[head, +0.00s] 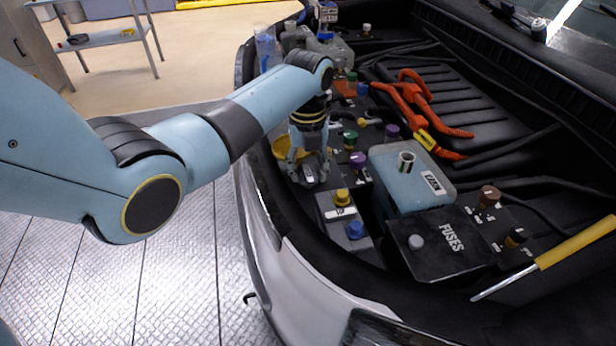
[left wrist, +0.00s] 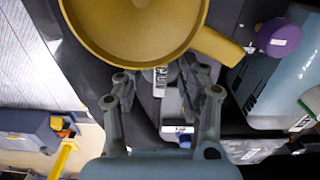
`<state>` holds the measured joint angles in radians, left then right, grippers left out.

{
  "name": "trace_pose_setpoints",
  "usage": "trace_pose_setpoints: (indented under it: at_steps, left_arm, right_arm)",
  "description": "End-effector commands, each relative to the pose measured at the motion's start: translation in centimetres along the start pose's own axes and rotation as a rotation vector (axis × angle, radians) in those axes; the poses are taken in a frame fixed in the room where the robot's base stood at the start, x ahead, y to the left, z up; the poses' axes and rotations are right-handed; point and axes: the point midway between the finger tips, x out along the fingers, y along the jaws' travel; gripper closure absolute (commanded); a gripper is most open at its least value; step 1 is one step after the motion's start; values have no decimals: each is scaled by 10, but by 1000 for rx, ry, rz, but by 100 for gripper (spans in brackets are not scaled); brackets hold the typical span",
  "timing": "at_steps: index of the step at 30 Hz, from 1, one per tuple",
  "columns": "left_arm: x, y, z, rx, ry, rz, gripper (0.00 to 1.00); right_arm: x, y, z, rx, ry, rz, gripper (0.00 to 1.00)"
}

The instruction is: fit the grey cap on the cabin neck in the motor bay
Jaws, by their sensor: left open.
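The grey cap (head: 416,242) sits on top of the black box marked FUSES in the head view. The cabin neck (head: 406,160) is a pale open ring with a dark inside, standing on the light blue tank (head: 395,178) behind the fuse box. My left gripper (head: 309,178) is open and points down at the left side of the bay, well left of both cap and neck. In the left wrist view its fingers (left wrist: 160,88) are spread over a small grey part with a label, which I cannot identify. My right gripper is not in view.
A yellow funnel (head: 280,150) is close beside my left gripper and fills the top of the left wrist view (left wrist: 203,42). A purple cap (head: 358,160), yellow cap (head: 342,195) and blue cap (head: 355,229) stand nearby. Orange cables (head: 412,97) lie behind; a yellow-handled tool (head: 575,245) is at right.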

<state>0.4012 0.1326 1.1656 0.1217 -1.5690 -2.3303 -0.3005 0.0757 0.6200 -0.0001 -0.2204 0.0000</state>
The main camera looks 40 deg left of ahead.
Motion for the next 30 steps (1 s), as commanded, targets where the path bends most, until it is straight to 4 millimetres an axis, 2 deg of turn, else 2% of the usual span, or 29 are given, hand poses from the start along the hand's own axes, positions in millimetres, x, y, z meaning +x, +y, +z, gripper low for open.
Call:
trace_pose_setpoints:
  at_steps: [3,12,13,23,30]
  left_arm:
    - [0,0,0,0,0,-1,59]
    - [-1,0,0,0,0,-1,98]
    - [-1,0,0,0,0,-1,100]
    - [-2,0,0,-1,-1,-1,100]
    - [-24,-1,1,-1,-3,-3,100]
  right_arm:
    - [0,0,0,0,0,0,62]
    - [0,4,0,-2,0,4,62]
    - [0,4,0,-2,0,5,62]
    - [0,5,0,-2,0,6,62]
    - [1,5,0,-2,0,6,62]
